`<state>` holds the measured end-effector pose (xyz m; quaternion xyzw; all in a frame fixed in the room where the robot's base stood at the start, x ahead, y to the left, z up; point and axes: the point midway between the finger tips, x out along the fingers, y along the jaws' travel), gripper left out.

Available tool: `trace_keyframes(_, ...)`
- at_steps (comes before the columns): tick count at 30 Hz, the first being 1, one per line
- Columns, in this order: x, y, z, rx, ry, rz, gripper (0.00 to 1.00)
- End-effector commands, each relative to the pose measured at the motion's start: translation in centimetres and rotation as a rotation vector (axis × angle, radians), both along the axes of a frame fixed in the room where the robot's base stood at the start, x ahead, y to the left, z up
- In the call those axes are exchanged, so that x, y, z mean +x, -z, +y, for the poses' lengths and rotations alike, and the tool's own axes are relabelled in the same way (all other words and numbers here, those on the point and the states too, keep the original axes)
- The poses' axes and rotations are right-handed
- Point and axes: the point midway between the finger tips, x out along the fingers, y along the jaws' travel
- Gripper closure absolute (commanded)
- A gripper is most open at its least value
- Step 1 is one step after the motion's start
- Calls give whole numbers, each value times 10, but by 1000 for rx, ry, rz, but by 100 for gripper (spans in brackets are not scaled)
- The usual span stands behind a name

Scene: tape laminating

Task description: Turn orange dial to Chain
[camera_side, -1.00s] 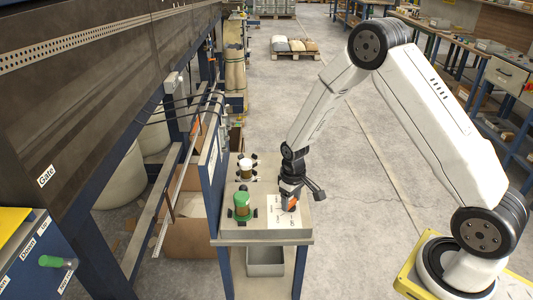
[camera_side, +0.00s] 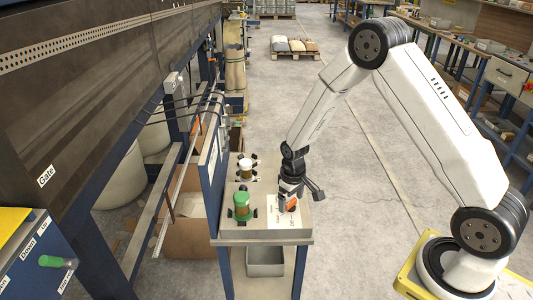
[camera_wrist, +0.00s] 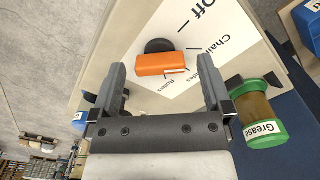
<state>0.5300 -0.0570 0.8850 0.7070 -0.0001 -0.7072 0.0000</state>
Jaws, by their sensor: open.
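The orange dial (camera_wrist: 160,64) sits on a black round base on a white label plate (camera_wrist: 213,28) in the wrist view. "Off" and "Chain" are readable on the plate, with "Rollers" lower and another label partly covered by a finger. My gripper (camera_wrist: 161,66) is open, with one finger on each side of the dial and a visible gap at each. The dial's bar lies roughly across the picture, with a white mark near its right end. In the side view my gripper (camera_side: 288,203) is down at the orange dial (camera_side: 292,207) and partly hides it.
A green-lidded grease jar (camera_wrist: 262,112) stands right of the dial in the wrist view; it also shows in the side view (camera_side: 241,206). A white-topped jar (camera_side: 245,167) stands behind it. A blue panel (camera_side: 213,165) borders the bench on the left.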

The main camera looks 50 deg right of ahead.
Motion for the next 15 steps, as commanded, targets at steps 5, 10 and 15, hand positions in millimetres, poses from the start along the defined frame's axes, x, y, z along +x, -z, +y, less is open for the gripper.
trace_keyframes(5,1,-9,0,0,0,-2,0)
trace_keyframes(10,0,-25,0,0,0,-3,0)
trace_keyframes(15,1,-46,0,0,0,-3,0)
